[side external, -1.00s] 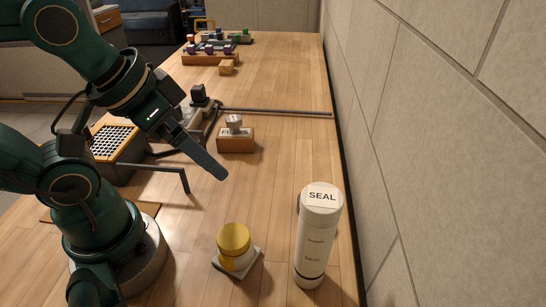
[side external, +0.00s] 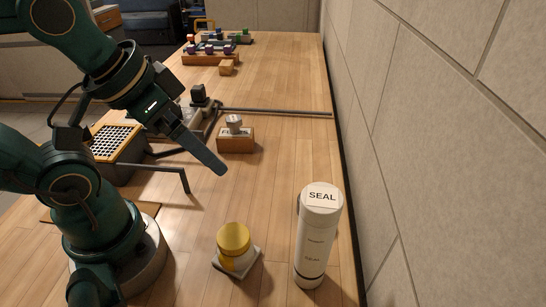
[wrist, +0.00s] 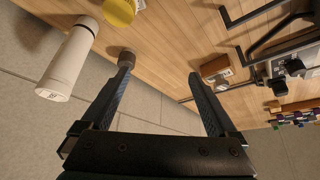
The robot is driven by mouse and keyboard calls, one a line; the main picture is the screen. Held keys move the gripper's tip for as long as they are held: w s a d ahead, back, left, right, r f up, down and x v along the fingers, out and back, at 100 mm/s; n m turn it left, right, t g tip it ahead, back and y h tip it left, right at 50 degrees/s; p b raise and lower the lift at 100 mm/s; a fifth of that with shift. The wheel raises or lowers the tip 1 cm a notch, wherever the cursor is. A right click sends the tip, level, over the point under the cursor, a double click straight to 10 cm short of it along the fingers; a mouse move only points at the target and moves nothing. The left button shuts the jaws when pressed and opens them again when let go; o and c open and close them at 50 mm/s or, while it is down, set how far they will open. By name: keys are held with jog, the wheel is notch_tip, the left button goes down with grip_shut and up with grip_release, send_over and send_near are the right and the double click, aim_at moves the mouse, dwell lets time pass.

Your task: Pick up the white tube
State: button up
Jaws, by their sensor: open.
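The white tube (side external: 316,245) stands upright on the wooden table near the wall, with "SEAL" printed on its top. It also shows in the wrist view (wrist: 67,62) at the upper left, outside the space between the fingers. My gripper (side external: 222,170) is in the air to the left of the tube and apart from it. In the wrist view my gripper (wrist: 160,68) has its two fingers spread, with nothing held between them.
A yellow-lidded jar (side external: 233,240) stands on a small grey base left of the tube. A wooden block with a grey knob (side external: 235,138) is behind my gripper. The wall (side external: 430,150) runs close along the right table edge. Racks with coloured pieces (side external: 210,55) are far back.

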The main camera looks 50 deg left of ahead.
notch_tip(320, 180, up, 5)
jog(key=n+g+h, duration=1)
jog(key=n+h, duration=0.1)
jog(key=n, duration=0.2)
send_over(325, 244)
jog(key=a, duration=0.4)
jog(key=shift+w+a+f, duration=0.15)
jog(key=shift+w+f, duration=0.3)
jog(key=shift+w+d, duration=0.2)
jog(key=shift+w, duration=0.1)
jog(key=shift+n, duration=0.3)
notch_tip(325, 244, down, 8)
jog(key=shift+f, duration=0.1)
jog(key=shift+x, duration=2.65)
grip_shut()
